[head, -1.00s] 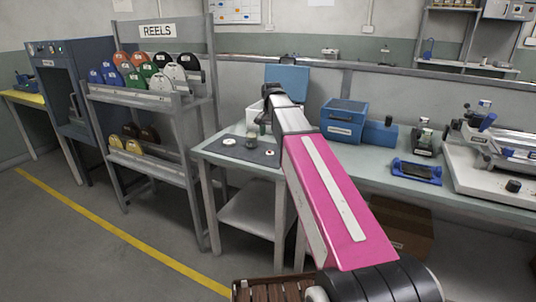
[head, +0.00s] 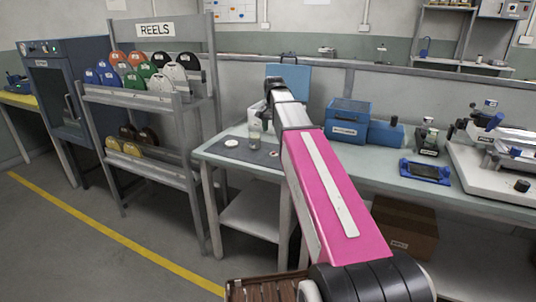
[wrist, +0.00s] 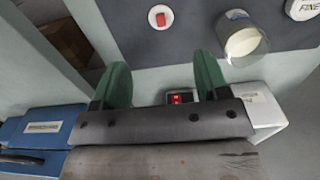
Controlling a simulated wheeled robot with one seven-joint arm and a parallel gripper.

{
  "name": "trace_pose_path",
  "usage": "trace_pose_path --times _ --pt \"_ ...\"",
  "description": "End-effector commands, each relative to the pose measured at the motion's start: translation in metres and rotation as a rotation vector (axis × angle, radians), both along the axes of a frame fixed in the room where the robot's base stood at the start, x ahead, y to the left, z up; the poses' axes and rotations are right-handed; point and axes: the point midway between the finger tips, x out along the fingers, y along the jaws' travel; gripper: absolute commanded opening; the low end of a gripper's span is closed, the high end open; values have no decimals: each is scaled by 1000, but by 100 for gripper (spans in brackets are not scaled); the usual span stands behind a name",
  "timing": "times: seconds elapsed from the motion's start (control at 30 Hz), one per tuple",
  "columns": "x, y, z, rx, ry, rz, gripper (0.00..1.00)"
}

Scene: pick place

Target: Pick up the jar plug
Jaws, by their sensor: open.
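A small white disc with a red block on top, which looks like the jar plug (wrist: 160,17), lies on a dark mat (wrist: 200,40). In the head view the plug (head: 273,153) is a tiny spot on the mat beside my arm. A clear jar with pale contents (wrist: 245,42) stands to its right in the wrist view. My gripper (wrist: 161,62) has two green fingers spread wide, with nothing between them. In the wrist view the plug lies beyond the fingertips, roughly in line with the gap. In the head view my gripper (head: 263,106) is partly hidden, above the jar's area.
A white item marked FINE (wrist: 302,9) is near the jar. A white box (wrist: 262,105) and a blue case (wrist: 40,130) flank my gripper in the wrist view. A blue box (head: 346,120) and a blue tray device (head: 425,171) stand right on the bench. A reel rack (head: 150,100) is left.

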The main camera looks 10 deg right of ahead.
Motion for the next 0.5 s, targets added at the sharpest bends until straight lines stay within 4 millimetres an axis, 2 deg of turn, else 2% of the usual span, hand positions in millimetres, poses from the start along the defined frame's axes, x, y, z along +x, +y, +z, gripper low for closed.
trace_pose_path --times 0.17,0.5 --pt "0 0 -7 0 1 0 68" --pt "-1 0 -49 0 1 0 68"
